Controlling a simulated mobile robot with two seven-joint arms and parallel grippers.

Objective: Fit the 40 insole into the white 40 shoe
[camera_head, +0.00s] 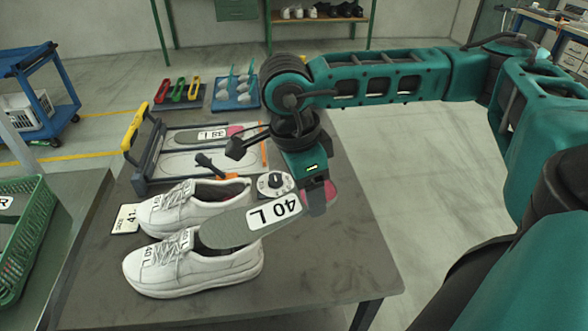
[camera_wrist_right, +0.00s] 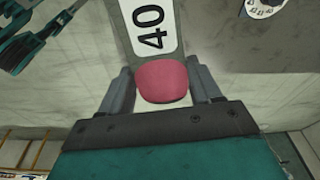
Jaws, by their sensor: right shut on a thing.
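My right gripper (camera_head: 318,194) is shut on the pink heel end of a grey insole (camera_head: 228,228) with a white "40 L" label. The wrist view shows the pink heel (camera_wrist_right: 163,82) between the two fingers (camera_wrist_right: 162,88). The insole points left, its toe end over the opening of the front white shoe (camera_head: 190,277), which bears a "40 L" mark. I cannot tell whether the toe end is inside the opening or just above it. A second white shoe (camera_head: 172,209) stands behind; its tag is unclear. My left gripper is not in view.
A "41" card (camera_head: 126,219) lies left of the rear shoe. A numbered white dial (camera_head: 275,184) is near my gripper. A rack (camera_head: 165,150) holds another insole behind the shoes. A green crate (camera_head: 25,235) is at left. The table's (camera_head: 345,255) right front is clear.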

